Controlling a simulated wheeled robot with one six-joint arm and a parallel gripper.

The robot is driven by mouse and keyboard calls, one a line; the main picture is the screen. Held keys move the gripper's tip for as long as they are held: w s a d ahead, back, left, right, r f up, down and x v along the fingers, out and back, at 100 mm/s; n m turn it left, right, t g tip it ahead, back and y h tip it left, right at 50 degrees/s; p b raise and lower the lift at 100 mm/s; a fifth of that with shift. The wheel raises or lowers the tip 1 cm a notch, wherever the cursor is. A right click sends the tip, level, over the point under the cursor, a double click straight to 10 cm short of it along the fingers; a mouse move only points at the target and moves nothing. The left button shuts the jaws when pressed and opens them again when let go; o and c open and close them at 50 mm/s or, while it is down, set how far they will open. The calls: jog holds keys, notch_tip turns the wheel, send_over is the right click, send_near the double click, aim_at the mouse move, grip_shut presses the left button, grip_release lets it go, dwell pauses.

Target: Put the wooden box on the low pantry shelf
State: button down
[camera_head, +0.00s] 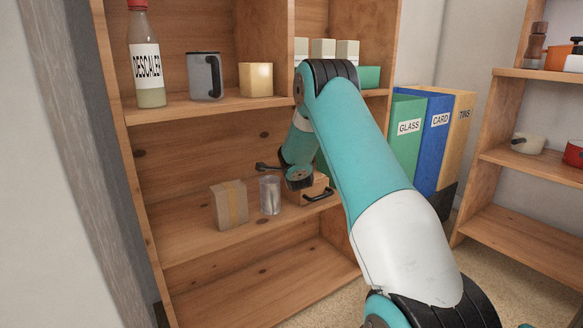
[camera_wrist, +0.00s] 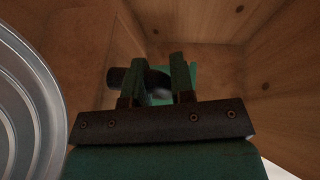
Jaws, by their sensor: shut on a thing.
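The wooden box (camera_head: 302,194), light brown with a black bar handle (camera_head: 319,195) on its front, is on the middle shelf of the left wooden unit. My arm's wrist stands right over it and hides much of it in the head view. My gripper (camera_wrist: 168,84) shows in the wrist view with its two dark green fingers upright, closed around a dark rounded piece that looks like a handle. The fingertips are hidden by the wrist in the head view. I cannot tell whether the box is lifted off the shelf.
A descaler bottle (camera_head: 147,62), grey mug (camera_head: 204,76) and tan block (camera_head: 256,79) stand above. Bins (camera_head: 432,135) stand right; the far-right unit's low shelf (camera_head: 525,240) is bare.

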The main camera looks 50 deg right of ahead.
jog(key=shift+r, duration=0.1)
jog(key=c, duration=1)
grip_release()
